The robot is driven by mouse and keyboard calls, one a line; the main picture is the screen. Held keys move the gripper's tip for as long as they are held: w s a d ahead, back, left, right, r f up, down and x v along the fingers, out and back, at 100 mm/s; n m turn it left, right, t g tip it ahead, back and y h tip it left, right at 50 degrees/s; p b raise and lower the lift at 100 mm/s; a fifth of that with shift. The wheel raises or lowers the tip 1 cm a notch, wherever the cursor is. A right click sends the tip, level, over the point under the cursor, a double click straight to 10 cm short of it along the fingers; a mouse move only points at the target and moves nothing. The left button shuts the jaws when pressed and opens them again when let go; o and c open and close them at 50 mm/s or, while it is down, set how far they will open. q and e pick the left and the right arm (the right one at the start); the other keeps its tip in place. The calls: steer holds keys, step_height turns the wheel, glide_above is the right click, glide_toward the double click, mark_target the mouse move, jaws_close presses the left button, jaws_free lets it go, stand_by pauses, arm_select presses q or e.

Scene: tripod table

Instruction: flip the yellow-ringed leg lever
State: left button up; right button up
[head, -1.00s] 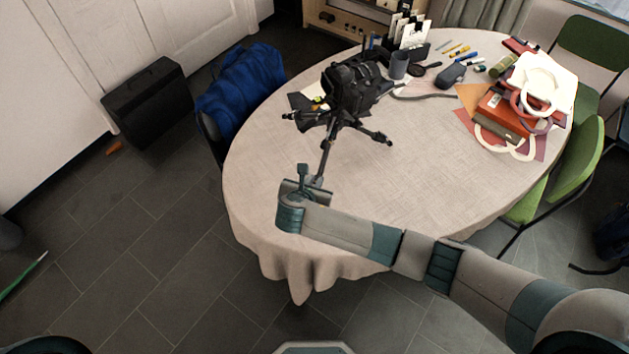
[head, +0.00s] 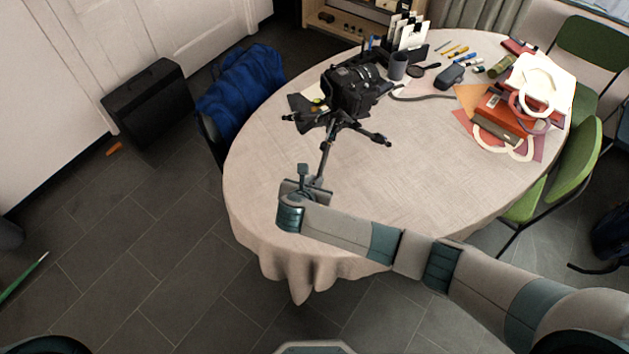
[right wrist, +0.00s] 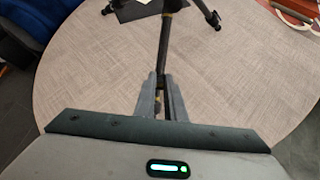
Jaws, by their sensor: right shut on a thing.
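A black tripod (head: 340,124) stands on the round table with a black camera (head: 352,90) on top. Its front leg (head: 325,158) runs down toward my right gripper (head: 318,184), and it also shows in the right wrist view (right wrist: 164,45). In that view my right gripper (right wrist: 160,80) has its fingers close together around the lower part of this leg, shut on it. A small yellowish patch (right wrist: 157,99) shows between the fingers. The lever itself is hidden or too small to make out. My left gripper is not in view.
The table (head: 430,170) is clear to the right of the tripod. A grey cup (head: 397,66), pens and red boxes (head: 497,108) lie toward the back and right. A blue bag (head: 240,85) is beside the table's left edge. Green chairs (head: 570,160) stand at right.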

steer(key=shift+w+d+r+p, duration=0.1)
steer(key=shift+w+r+p, duration=0.15)
steer(key=shift+p, duration=0.1)
stand_by(0.4)
steer(key=shift+f, duration=0.1)
steer(key=o, duration=0.5)
steer(key=shift+s, duration=0.15)
steer(key=shift+w+r+v, duration=0.15)
steer(key=shift+r+v, duration=0.05)
steer(key=shift+v, duration=0.75)
steer(key=shift+w+r+v, duration=0.15)
steer(key=shift+v, duration=0.8)
steer(key=shift+w+r+v, duration=0.15)
steer(key=shift+r+v, duration=0.05)
steer(key=shift+v, duration=0.75)
steer(key=shift+d, duration=0.1)
